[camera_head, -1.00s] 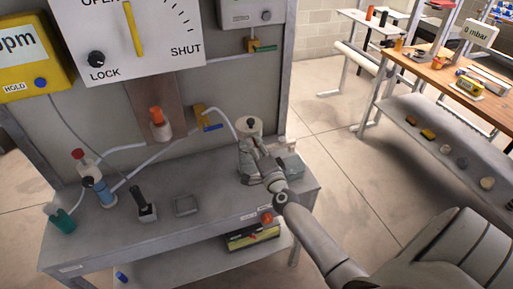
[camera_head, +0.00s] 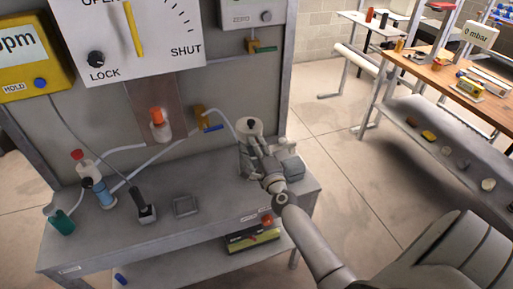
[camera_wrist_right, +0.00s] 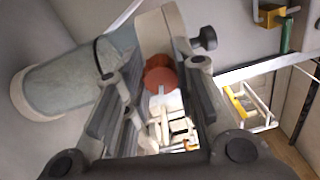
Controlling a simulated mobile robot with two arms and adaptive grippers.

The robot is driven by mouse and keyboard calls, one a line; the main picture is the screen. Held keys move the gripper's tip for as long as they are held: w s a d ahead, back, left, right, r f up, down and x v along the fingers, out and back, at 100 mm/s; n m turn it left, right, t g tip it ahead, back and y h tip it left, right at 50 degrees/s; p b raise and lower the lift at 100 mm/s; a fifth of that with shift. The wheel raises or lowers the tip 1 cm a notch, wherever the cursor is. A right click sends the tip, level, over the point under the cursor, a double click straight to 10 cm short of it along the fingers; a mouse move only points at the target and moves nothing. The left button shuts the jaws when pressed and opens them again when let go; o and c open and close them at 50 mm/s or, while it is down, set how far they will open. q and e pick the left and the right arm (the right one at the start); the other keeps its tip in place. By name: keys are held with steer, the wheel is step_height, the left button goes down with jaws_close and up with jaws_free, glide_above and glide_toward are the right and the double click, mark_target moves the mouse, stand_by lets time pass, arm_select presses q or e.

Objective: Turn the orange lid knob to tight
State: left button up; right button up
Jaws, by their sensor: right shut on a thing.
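The orange lid knob (camera_wrist_right: 160,79) shows in the right wrist view as an orange-red disc between the fingers of my right gripper (camera_wrist_right: 158,82). The gripper is shut on it. In the head view my right gripper (camera_head: 252,156) is at the grey cylinder (camera_head: 249,128) on the right end of the bench, and it hides the knob there. Which way the knob points cannot be read. My left gripper does not show.
A white bottle with an orange top (camera_head: 157,122) is by the back panel. A red-capped bottle (camera_head: 82,164), a blue bottle (camera_head: 104,193) and a green cup (camera_head: 61,221) stand on the bench (camera_head: 215,226) at left. A wooden table (camera_head: 430,66) stands at right.

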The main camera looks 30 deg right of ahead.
steer(key=shift+f, duration=0.1)
steer(key=o, duration=1)
steer(key=shift+s, duration=0.15)
steer(key=v, duration=1.2)
